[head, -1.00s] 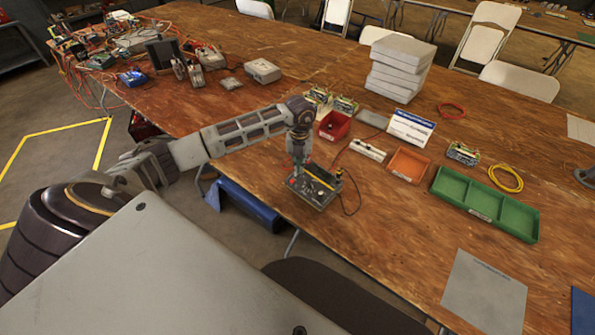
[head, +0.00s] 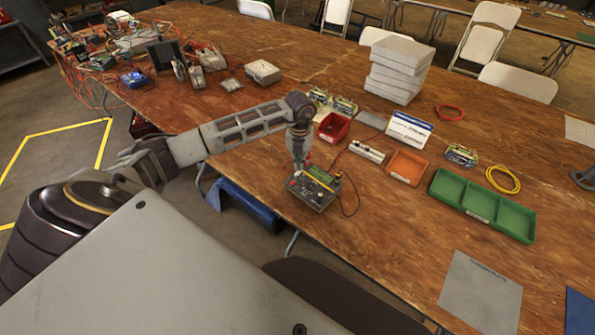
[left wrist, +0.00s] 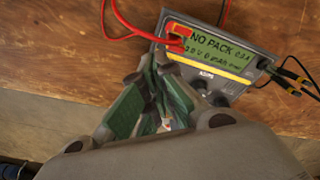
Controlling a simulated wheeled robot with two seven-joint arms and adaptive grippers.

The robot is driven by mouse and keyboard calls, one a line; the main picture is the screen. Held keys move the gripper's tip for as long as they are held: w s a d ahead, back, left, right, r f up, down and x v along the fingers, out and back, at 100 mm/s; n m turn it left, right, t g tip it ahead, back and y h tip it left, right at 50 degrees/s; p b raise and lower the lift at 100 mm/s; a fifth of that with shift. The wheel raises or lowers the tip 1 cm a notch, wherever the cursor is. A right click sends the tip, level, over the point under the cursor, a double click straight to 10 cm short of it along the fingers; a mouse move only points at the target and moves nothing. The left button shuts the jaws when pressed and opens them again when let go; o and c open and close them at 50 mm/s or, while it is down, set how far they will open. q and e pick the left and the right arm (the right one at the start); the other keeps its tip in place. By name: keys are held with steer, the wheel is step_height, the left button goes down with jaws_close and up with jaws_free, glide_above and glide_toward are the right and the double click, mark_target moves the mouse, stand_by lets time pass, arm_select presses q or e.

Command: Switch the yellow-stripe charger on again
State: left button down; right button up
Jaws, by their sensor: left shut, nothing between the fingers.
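The yellow-stripe charger (head: 313,192) is a grey box near the table's front edge. In the left wrist view the charger (left wrist: 232,84) has a yellow edge stripe and a lit green display (left wrist: 218,50). The display reads "NO PACK" with a smaller line below. Red leads plug in at its left and black leads with yellow parts at its right. My left gripper (head: 299,168) is directly over the charger's back left part. In the left wrist view its green-padded fingers (left wrist: 163,122) are shut and empty. Whether they touch the charger cannot be told. My right gripper is not seen.
A red bin (head: 333,127), a white power strip (head: 366,151), an orange bin (head: 407,166) and a green tray (head: 483,205) stand to the right. Grey boxes (head: 398,68) are stacked behind. A black lead loops beside the charger. Bare wood lies between the charger and green tray.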

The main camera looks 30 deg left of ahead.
arm_select(q)
steer(key=shift+r, duration=0.55)
steer(key=shift+r+p, duration=0.6)
steer(key=shift+p, duration=0.05)
steer(key=shift+r+p, duration=0.5)
steer(key=shift+r, duration=0.5)
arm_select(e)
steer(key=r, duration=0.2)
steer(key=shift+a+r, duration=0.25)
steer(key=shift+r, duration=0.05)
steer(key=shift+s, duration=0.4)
